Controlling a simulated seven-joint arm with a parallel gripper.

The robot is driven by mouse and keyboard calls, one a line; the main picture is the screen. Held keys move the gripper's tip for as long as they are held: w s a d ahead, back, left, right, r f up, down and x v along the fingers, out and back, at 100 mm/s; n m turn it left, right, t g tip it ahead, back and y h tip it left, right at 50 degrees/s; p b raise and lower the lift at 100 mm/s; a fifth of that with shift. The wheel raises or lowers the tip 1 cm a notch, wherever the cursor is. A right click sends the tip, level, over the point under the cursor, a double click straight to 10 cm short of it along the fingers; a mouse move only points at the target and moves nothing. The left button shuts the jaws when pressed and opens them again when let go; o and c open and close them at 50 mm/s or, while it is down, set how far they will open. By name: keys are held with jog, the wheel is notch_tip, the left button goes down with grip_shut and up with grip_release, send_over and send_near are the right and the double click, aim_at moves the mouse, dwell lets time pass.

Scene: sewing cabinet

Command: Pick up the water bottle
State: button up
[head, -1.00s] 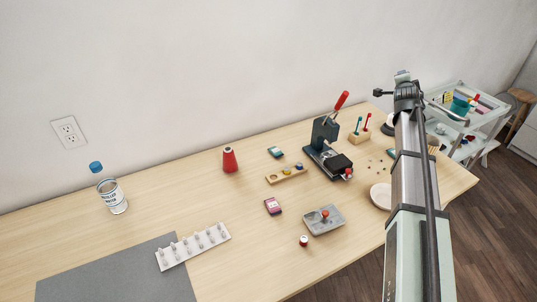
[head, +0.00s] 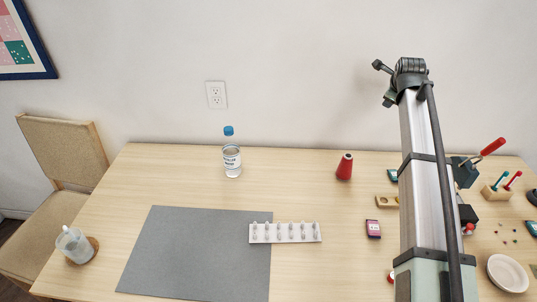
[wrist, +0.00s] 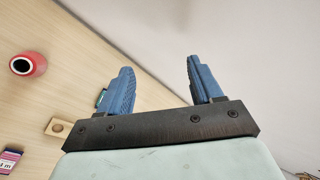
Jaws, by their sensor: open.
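The water bottle (head: 232,158) is clear with a blue cap and a white label. It stands upright near the back of the table, left of centre in the head view, below the wall outlet. My gripper (wrist: 158,82) shows in the wrist view with its two blue fingers spread apart and nothing between them. In the head view my arm rises at the right, far to the right of the bottle. The bottle is not in the wrist view.
A red thread cone (head: 345,167) stands between the bottle and my arm. A white spool rack (head: 285,240) and a grey mat (head: 195,250) lie in front of the bottle. The table around the bottle is clear.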

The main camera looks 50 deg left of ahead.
jog(key=s+a+g, duration=0.4)
jog(key=s+a, duration=1.4)
jog(key=s, duration=0.1)
jog(key=g+h, duration=0.1)
jog(key=g, duration=0.3)
send_near(229, 129)
jog(key=x, duration=1.1)
jog(key=shift+r, duration=0.1)
grip_shut()
